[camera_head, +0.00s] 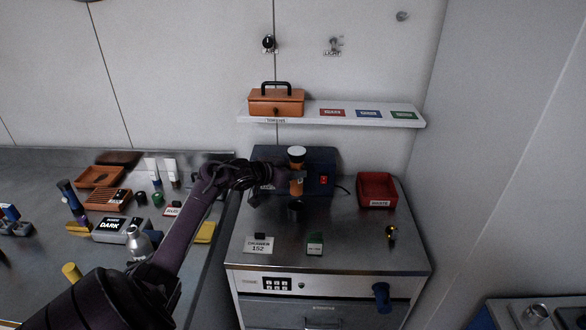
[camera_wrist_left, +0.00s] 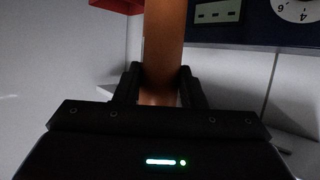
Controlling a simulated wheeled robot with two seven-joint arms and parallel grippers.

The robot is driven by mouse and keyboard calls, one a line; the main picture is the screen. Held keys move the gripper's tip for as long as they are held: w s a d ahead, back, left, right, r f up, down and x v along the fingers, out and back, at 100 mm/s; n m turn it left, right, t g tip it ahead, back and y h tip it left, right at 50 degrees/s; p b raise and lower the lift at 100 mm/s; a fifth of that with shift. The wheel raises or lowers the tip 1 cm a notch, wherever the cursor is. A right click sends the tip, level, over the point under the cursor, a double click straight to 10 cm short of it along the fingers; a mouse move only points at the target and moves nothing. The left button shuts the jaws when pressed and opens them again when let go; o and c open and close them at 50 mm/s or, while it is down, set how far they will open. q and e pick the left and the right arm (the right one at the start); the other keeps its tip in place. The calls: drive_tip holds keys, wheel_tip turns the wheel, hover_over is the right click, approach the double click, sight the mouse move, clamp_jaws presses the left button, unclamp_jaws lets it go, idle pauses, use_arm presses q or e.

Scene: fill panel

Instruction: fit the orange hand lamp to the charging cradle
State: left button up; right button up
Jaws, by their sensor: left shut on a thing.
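The orange hand lamp (camera_head: 297,184) is upright, with a pale top and a dark band beneath it, above the steel cabinet. In the left wrist view its orange body (camera_wrist_left: 163,45) stands between the two dark fingers. My left gripper (camera_head: 282,177) is shut on the lamp's body from the left; it also shows in the left wrist view (camera_wrist_left: 160,88). A dark round holder (camera_head: 295,211), which looks like the charging cradle, stands on the cabinet top just under the lamp. I cannot tell whether the lamp's lower end touches it. My right gripper is out of view.
A dark blue unit with a red switch (camera_head: 323,179) stands close behind the lamp. A red bin (camera_head: 377,190) is to the right, and a small yellow-and-black item (camera_head: 391,234) lies nearer. A shelf (camera_head: 355,118) with an orange box (camera_head: 276,103) is above. The cabinet's front right top is mostly clear.

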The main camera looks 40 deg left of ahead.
sight(293, 194)
use_arm(q)
drive_tip(key=shift+w+f+b, duration=0.1)
drive_tip(key=shift+f+b, duration=1.05)
drive_tip(key=shift+f, duration=1.1)
drive_tip(key=shift+p, duration=0.75)
drive_tip(key=shift+f+b, duration=1.8)
drive_tip(key=shift+f, duration=0.95)
drive_tip(key=o, duration=1.2)
drive_tip(key=shift+o, duration=0.2)
drive_tip(key=shift+s+r, duration=0.1)
drive_tip(key=shift+s, duration=0.6)
drive_tip(key=b+v, duration=0.1)
drive_tip(key=v, duration=0.5)
drive_tip(key=shift+s+r, duration=0.15)
drive_tip(key=shift+r, duration=0.2)
drive_tip(key=shift+f, duration=0.15)
